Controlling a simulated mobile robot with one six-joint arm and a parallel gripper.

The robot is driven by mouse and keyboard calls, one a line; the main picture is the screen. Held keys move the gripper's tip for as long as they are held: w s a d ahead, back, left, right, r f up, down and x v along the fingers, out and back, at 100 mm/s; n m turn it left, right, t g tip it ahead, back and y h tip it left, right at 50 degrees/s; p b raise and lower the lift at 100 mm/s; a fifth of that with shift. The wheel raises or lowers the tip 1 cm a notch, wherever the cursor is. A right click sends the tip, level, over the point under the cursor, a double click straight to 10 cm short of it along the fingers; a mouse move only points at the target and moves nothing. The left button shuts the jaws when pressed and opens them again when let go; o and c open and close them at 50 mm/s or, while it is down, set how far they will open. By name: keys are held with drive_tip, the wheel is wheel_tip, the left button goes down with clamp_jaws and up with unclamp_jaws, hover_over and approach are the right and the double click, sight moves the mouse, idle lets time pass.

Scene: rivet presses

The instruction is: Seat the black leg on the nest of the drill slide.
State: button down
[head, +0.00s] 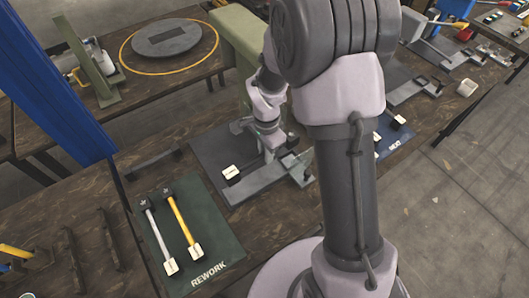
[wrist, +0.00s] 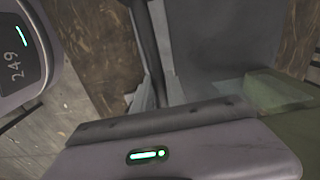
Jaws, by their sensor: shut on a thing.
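In the head view, the drill slide (head: 258,184) is a grey metal fixture on a dark mat. My gripper (head: 268,154) is low over it, shut on the black leg. In the wrist view a thin dark bar, which looks like the black leg (wrist: 155,50), runs up from behind my gripper's body.
A green REWORK mat (head: 219,250) holds a silver leg (head: 158,236) and a yellow leg (head: 182,222). A green press column (head: 235,40) stands close behind my gripper. A blue NEXT mat (head: 393,143) lies to the right, partly hidden by my arm. A blue post (head: 55,85) rises at left.

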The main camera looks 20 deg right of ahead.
sight(267, 174)
drive_tip(key=shift+d+r, duration=0.15)
drive_tip(key=shift+s, duration=0.35)
wheel_tip(267, 174, down, 8)
drive_tip(key=b, duration=0.7)
drive_tip(key=shift+w+r, duration=0.1)
drive_tip(key=shift+r, duration=0.15)
drive_tip(key=shift+f+b, duration=0.55)
drive_tip(key=shift+f, duration=0.1)
drive_tip(key=c, duration=1.3)
unclamp_jaws()
